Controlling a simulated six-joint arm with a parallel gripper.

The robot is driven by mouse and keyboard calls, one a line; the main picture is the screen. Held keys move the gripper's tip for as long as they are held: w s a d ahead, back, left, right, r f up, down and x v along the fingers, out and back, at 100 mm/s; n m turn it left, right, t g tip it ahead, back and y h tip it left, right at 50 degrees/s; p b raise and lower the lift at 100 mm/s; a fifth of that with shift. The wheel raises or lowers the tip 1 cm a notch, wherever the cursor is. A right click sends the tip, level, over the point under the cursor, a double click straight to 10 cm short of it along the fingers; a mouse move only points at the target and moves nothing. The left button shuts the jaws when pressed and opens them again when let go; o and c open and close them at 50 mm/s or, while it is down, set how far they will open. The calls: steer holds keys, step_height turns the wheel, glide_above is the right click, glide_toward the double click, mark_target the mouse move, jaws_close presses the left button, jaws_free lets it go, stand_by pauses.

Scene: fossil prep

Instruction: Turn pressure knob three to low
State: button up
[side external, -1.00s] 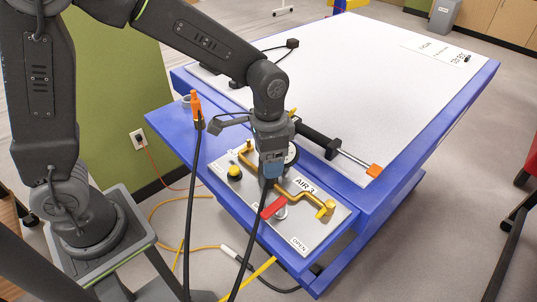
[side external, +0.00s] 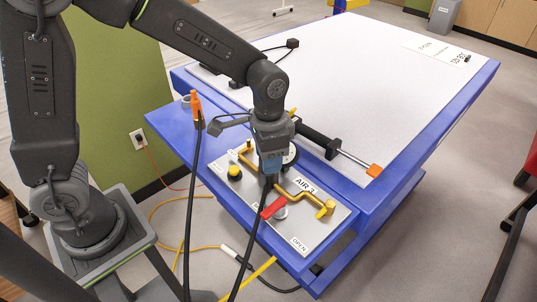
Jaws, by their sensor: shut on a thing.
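The AIR 3 panel (side external: 318,222) is a grey metal plate on the blue bench ledge. It carries a yellow knob (side external: 234,173), brass piping (side external: 312,199), a red lever (side external: 273,208) and a round dial (side external: 292,155) partly hidden behind my wrist. My gripper (side external: 269,180) points straight down over the middle of the panel, between the yellow knob and the red lever. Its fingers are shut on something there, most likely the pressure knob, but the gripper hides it. I cannot read the knob's setting.
A white-topped blue table (side external: 350,80) extends behind the panel. A black tool with an orange tip (side external: 374,170) lies near its edge. An orange-ended hose (side external: 196,105) stands left of the panel. Dark cables hang in front of the panel, and an OPEN label (side external: 299,244) marks its front corner.

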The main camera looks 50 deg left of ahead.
steer(key=shift+n, duration=2.8)
steer(key=o, duration=0.9)
step_height(320, 180, up, 14)
steer(key=shift+f, duration=0.1)
